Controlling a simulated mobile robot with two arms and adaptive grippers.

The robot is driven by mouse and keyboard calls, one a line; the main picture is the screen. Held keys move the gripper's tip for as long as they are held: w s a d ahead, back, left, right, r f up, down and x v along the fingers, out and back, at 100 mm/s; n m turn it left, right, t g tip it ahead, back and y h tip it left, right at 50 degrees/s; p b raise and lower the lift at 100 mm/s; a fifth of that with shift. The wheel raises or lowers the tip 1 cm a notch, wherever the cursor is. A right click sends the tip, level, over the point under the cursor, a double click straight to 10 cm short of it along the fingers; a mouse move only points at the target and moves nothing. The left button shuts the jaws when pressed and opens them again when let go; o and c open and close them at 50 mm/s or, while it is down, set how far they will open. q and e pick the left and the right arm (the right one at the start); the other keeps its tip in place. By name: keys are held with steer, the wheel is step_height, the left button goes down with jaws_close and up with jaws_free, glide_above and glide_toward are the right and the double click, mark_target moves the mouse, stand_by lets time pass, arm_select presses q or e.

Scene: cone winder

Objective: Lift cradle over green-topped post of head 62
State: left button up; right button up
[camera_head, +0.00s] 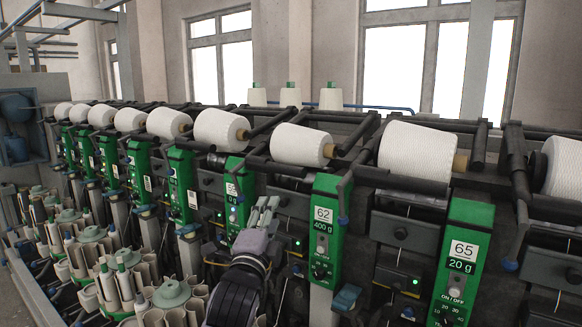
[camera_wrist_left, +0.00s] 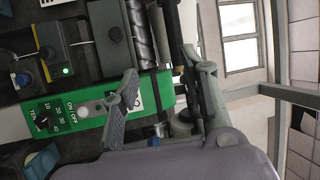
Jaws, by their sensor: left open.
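The green-topped post of head 62 (camera_head: 324,240) stands in the middle of the head view, with a white number label, a knob and a dial. A dark cradle arm (camera_head: 358,145) slopes above it, near a white yarn cone (camera_head: 302,145). My left gripper (camera_head: 268,205) is open and empty, just left of the post and below that cone. In the left wrist view the gripper's two fingers (camera_wrist_left: 160,65) are spread beside a green post (camera_wrist_left: 95,115), which appears sideways. One finger covers part of its label, so its number is unclear. My right gripper is not in view.
Head 65's green post (camera_head: 462,262) stands to the right, under a larger cone (camera_head: 415,150). Several more green posts and cones line the machine to the left. Pale upright tubes (camera_head: 172,300) crowd the lower left. Dark bars run close above the posts.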

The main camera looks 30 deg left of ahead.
arm_select(q)
steer(key=r, duration=0.2)
steer(key=p, duration=0.2)
glide_toward(283, 172)
steer(key=p+x, duration=0.1)
steer(key=x, duration=0.6)
steer(key=shift+p, duration=0.35)
steer(key=x, duration=0.3)
steer(key=shift+w+p, duration=0.2)
steer(key=shift+p, duration=0.2)
steer(key=shift+w+a+r, duration=0.15)
steer(key=shift+w, duration=0.35)
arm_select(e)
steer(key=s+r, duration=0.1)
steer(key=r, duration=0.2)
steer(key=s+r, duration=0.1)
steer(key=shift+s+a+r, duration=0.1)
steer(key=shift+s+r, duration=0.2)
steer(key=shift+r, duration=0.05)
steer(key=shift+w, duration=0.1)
